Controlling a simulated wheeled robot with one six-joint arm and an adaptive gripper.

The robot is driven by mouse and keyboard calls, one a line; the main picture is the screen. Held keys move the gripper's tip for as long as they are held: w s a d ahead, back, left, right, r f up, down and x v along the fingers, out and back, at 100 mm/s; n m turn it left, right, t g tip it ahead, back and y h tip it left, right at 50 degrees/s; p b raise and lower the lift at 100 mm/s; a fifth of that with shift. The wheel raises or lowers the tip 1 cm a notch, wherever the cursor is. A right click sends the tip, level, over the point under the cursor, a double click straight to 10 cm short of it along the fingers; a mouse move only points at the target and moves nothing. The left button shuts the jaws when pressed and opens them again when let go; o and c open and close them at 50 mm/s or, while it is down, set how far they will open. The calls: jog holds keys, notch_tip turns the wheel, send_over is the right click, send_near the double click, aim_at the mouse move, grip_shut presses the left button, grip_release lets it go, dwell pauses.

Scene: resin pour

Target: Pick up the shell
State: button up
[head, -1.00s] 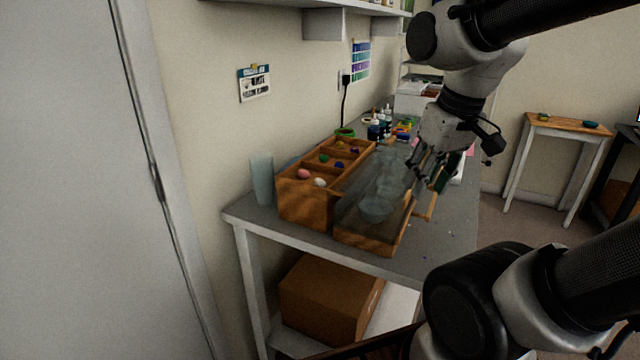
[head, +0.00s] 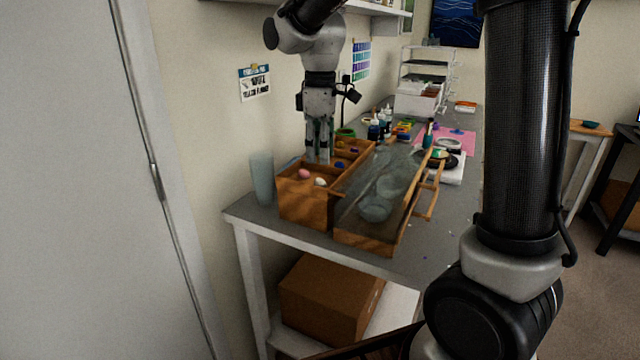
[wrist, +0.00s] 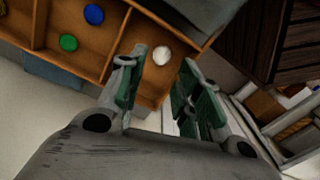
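A small white rounded piece, likely the shell (head: 320,182), lies in the front compartment of the wooden divided box (head: 303,208). It also shows in the wrist view (wrist: 162,55), in the gap between the fingers, too small to make out its surface. A pink piece (head: 304,174) lies beside it in the head view and is not visible in the wrist view. My gripper (head: 318,158) points down over the box, above and behind the white piece. In the wrist view my gripper (wrist: 158,85) has its green-padded fingers apart, with nothing held.
A frosted cylinder (head: 262,178) stands left of the box. A wooden tray with clear cups (head: 375,209) stands close on its right.

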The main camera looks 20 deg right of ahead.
aim_at(320, 179)
notch_tip(320, 179, down, 7)
jog(key=shift+s+r, duration=0.15)
jog(key=shift+r, duration=0.05)
jog(key=c, duration=0.5)
